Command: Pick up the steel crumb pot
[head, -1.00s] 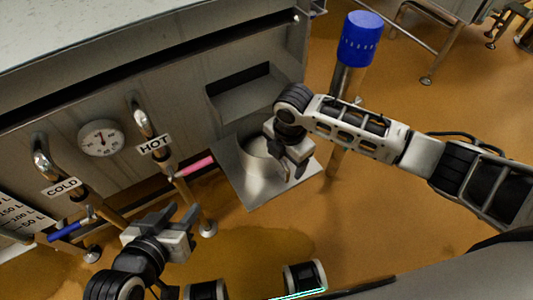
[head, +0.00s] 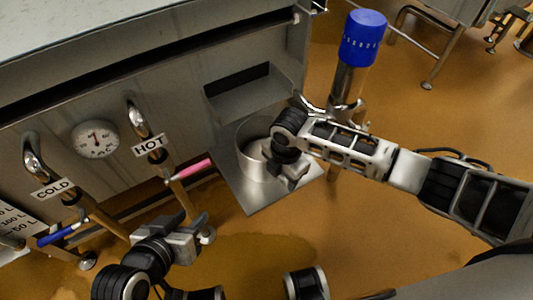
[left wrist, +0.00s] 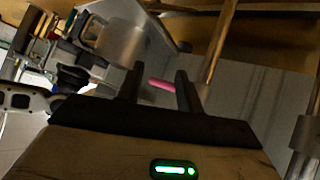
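The steel crumb pot (head: 252,176) is a round metal pot standing on a square steel shelf (head: 231,187) below the vat's outlet. My right gripper (head: 290,180) is at the pot's right side, by its rim, and covers part of it. The dark wrist hides where the fingers meet the pot, so I cannot tell whether they grip it. My left gripper (head: 192,228) is low at the left, away from the pot. In the left wrist view its two fingers (left wrist: 157,88) are apart with nothing between them; the pink handle lies beyond.
The steel vat has COLD (head: 52,188) and HOT (head: 150,146) pipes and a round gauge (head: 96,139). A pink handle (head: 190,171) and a blue handle (head: 56,236) stick out from the pipes. A blue-capped post (head: 362,38) stands behind my right arm.

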